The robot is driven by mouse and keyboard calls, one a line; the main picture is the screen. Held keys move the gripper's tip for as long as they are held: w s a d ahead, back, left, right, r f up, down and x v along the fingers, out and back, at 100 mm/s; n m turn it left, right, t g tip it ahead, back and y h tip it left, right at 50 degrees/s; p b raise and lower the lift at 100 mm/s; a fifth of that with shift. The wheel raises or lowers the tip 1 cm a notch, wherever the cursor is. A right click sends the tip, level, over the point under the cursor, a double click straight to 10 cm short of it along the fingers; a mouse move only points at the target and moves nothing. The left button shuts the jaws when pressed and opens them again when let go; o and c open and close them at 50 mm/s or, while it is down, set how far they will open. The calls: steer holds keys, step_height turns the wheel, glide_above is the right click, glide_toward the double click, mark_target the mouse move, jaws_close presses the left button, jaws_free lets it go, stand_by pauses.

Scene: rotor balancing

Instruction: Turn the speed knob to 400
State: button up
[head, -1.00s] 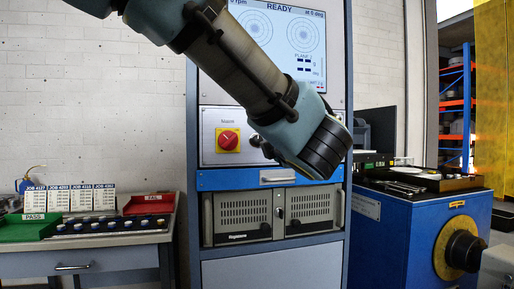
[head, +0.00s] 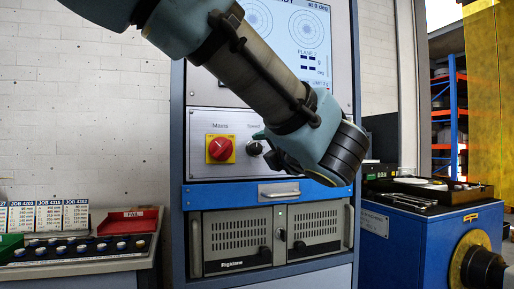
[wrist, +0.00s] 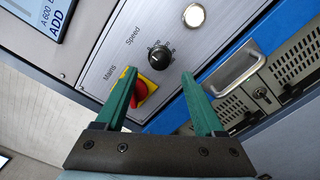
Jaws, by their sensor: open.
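The speed knob (wrist: 160,58) is a round black dial on the grey panel under the label "Speed". Its scale marks are too small to read. It also shows in the head view (head: 254,148), close beside my arm. In the wrist view my gripper (wrist: 158,74) is open, its two green fingers apart with nothing between them. The knob appears between and just beyond the fingertips, and I cannot tell any contact.
The red and yellow mains switch (head: 219,149) sits left of the knob; in the wrist view (wrist: 141,91) it lies close to the left finger. A round white button (wrist: 194,15) is on the knob's other side. A drawer handle (head: 279,191) projects below the panel.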

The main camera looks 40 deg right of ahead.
mark_target(257, 149)
steer(key=p+x, duration=0.1)
steer(key=x, duration=0.5)
steer(key=shift+w, duration=0.25)
jaws_close()
stand_by(0.3)
